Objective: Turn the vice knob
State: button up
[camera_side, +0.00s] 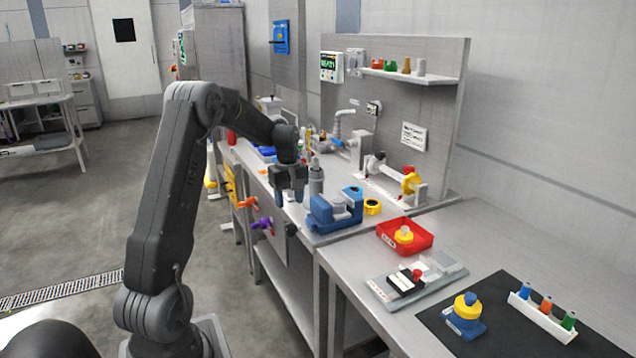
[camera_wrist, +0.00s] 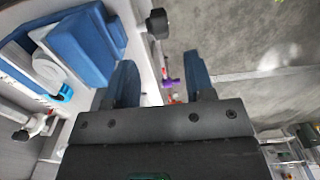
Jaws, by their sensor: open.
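The blue vice (camera_side: 335,212) stands at the front edge of the workbench in the side view. Its black knob (camera_side: 291,229) sticks out in front of the bench edge. My gripper (camera_side: 290,198) points down, open and empty, above the knob and left of the vice, apart from both. In the wrist view the vice (camera_wrist: 80,45) is at the upper left. The black knob (camera_wrist: 158,22) is at the top, beyond the fingertips and roughly in line with the gap of my gripper (camera_wrist: 163,75).
Orange (camera_side: 248,203) and purple (camera_side: 262,223) handles stick out from the bench front near the knob. A yellow ring (camera_side: 372,206) lies right of the vice. A red tray (camera_side: 420,236) stands on the right-hand table. The floor in front is clear.

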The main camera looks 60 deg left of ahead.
jog(key=d+r+m+t, duration=0.1)
jog(key=d+r+m, duration=0.2)
jog(key=d+r, duration=0.3)
jog(key=s+d+r+m+t+y, duration=0.1)
jog(key=d+r+m, duration=0.3)
jog(key=d, duration=0.9)
jog(key=shift+r+m, duration=0.3)
jog(key=shift+r, duration=1.05)
